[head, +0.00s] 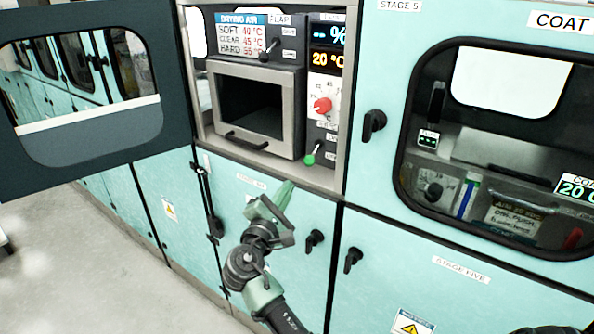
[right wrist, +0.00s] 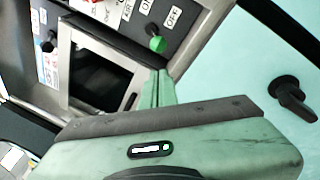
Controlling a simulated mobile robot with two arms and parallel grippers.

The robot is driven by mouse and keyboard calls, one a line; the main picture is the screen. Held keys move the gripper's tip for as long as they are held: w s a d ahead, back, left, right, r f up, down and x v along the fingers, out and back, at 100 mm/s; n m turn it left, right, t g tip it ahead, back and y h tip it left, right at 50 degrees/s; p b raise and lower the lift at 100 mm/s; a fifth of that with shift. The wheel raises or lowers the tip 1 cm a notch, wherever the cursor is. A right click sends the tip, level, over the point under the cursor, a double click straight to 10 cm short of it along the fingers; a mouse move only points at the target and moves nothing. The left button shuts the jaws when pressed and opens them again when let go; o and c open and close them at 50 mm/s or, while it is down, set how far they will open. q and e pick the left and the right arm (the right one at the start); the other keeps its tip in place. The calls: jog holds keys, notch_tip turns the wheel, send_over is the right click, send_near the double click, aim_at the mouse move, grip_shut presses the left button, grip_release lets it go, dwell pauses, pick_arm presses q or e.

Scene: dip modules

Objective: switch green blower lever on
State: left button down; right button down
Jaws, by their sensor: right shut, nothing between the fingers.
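The green blower lever (head: 310,158) has a round green knob on a short dark stem, low on the control panel right of the drying chamber. Its knob points down and to the left in the head view. It also shows in the right wrist view (right wrist: 157,44), near small ON and OFF labels. My right gripper (head: 284,191) is shut and empty, below and to the left of the lever, in front of the lower teal cabinet. In the right wrist view its fingertips (right wrist: 160,78) lie just below the knob, apparently apart from it. My left gripper is not in view.
The drying chamber (head: 299,115) has a metal frame and a dark opening. A red dial (head: 322,105) sits above the lever. A dark windowed door (head: 176,120) stands open at the left. Black latches (head: 373,124) stick out from the cabinets. Floor is clear at lower left.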

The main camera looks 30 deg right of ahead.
aim_at(299, 175)
jog(key=p+x, duration=0.2)
jog(key=x, duration=0.7)
jog(key=shift+p, duration=0.3)
jog(key=shift+w+d, duration=0.3)
jog(key=shift+d, duration=0.05)
